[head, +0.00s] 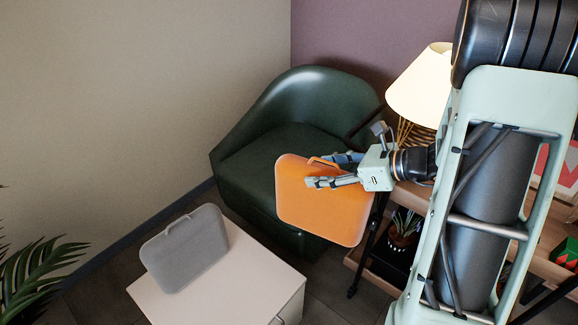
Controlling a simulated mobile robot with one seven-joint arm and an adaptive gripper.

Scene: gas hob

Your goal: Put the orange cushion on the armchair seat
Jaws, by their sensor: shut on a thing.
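The orange cushion (318,211) is a flat rounded square with a small handle loop on its top edge. My gripper (314,172) is shut on the cushion at that top edge, and the cushion hangs below the fingers. It shows in front of the right part of the dark green armchair (240,205) and hides part of its front. The armchair seat (270,150) is bare where it shows. The cushion appears apart from the seat, though the exact gap cannot be told.
A grey cushion (185,250) with a handle rests on a pale cabinet (245,268) at the lower left. A lit lamp (422,85) and a wooden shelf unit (412,196) stand right of the armchair. A potted plant (403,230) sits on the shelf unit. A palm (35,275) is at far left.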

